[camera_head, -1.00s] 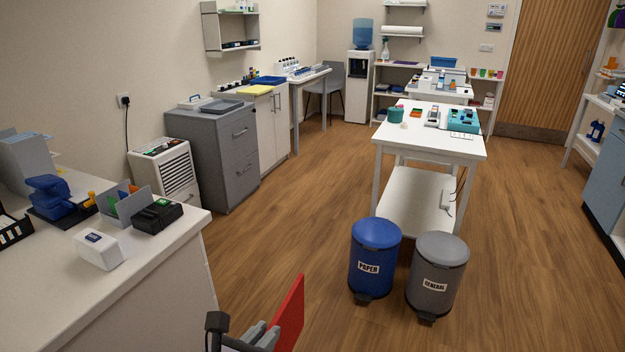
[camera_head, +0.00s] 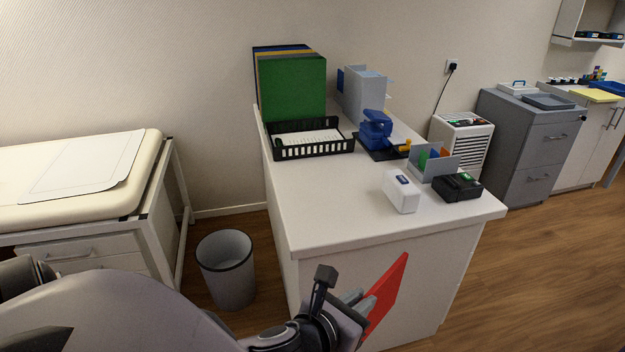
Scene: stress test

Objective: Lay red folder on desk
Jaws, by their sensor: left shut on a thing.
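The red folder (camera_head: 386,298) is held tilted up on edge by my left gripper (camera_head: 359,302), low in the middle of the head view. The gripper is shut on the folder's left side. The folder shows in front of the desk's near face, with its top corner below the desktop's front edge in the picture. The white desk (camera_head: 330,211) has a bare front part. My right gripper is not in view.
At the desk's back stand a green folder (camera_head: 292,88) among others and a black tray (camera_head: 313,147). A blue device (camera_head: 376,130), white box (camera_head: 401,193), grey organiser (camera_head: 433,168) and black device (camera_head: 458,187) sit right. A bin (camera_head: 228,272) stands left of the desk.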

